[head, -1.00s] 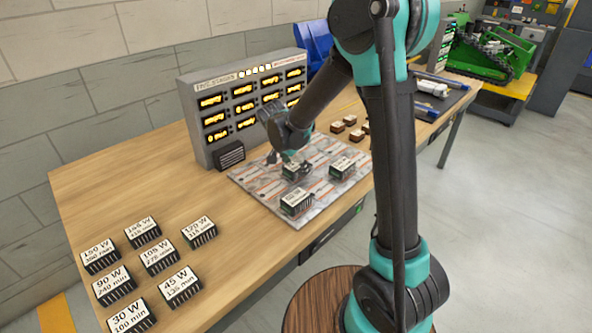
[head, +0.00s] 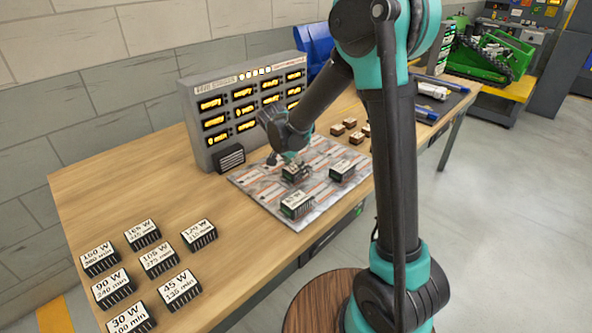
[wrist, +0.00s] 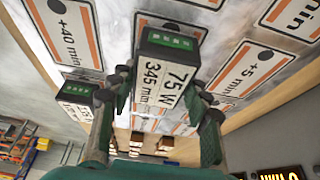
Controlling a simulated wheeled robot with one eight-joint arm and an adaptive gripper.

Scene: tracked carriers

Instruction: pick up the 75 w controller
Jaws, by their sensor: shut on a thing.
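The 75 W controller (wrist: 168,75) is a dark block with a white top label reading 75 W and 345 min and a green strip at one end. In the wrist view it sits between the two fingers of my gripper (wrist: 165,108), which is shut on it. In the head view my gripper (head: 291,165) is low over the marked mat, at its far block, and partly hides that block. I cannot tell whether the controller touches the mat or is just above it.
The mat (head: 258,189) also bears two other controllers, one at the front (head: 297,205) and one at the right (head: 342,169). A grey display panel (head: 205,151) stands behind. Several labelled blocks lie at the table's left. Small brown blocks (head: 337,129) sit beyond the mat.

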